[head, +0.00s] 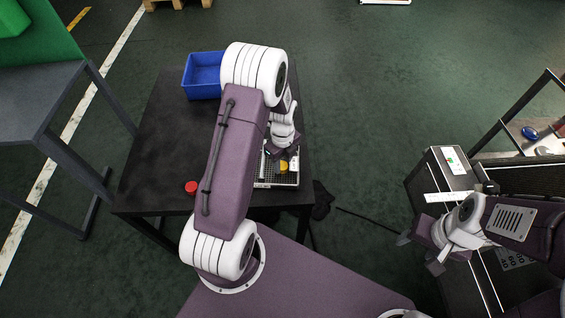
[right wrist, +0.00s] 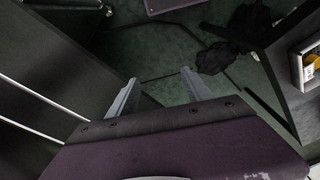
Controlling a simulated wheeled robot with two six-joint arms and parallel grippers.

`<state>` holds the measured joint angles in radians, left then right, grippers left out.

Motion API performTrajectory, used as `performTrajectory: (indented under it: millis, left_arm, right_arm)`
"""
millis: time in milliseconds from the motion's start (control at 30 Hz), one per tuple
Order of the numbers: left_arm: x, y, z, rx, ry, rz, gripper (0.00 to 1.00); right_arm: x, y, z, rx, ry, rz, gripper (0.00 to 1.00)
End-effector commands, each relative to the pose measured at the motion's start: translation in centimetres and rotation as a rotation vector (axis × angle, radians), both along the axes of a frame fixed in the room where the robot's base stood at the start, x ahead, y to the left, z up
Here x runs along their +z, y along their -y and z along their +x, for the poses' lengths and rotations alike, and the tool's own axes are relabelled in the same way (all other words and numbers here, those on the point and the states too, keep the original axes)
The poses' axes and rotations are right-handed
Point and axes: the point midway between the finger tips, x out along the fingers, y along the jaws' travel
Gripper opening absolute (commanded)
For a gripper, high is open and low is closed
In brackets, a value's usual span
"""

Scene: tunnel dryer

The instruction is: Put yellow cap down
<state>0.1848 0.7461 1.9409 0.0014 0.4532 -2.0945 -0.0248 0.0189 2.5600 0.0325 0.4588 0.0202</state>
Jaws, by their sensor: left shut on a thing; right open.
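The yellow cap (head: 283,166) shows just below my left gripper (head: 282,155), over a grey tray with a dark grid floor (head: 276,185) on the black table. My left gripper is shut on it; the arm hides part of the fingers. Whether the cap touches the tray floor cannot be told. In the right wrist view, yellow (right wrist: 309,70) shows inside the tray's edge at the far right. My right gripper (head: 420,252) is open and empty beside the dark machine at the right; its fingers also show in the right wrist view (right wrist: 160,92).
A red cap (head: 191,188) lies on the black table (head: 155,150) near its front edge. A blue bin (head: 203,76) stands at the back. A white item (head: 294,161) is in the tray's right side. The dark machine (head: 425,185) stands right, with a blue round thing (head: 529,132) beyond.

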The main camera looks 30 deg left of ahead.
Motion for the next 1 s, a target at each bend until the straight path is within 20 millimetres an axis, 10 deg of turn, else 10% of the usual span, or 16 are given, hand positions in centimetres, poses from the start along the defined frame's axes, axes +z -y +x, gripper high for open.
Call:
performTrajectory:
  millis: [100,467,1000]
  left_arm:
    - [-0.1,0.0,0.0,0.000,0.000,0.000,0.58]
    - [0.7,0.0,0.1,0.000,0.002,0.000,0.58]
    - [12.0,0.0,0.0,0.000,0.002,0.000,0.58]
  right_arm:
    - [0.0,0.0,0.0,0.000,0.000,0.000,0.58]
    - [0.4,0.0,0.0,0.000,0.000,0.000,0.58]
    - [3.9,0.0,0.0,0.000,0.000,0.000,0.58]
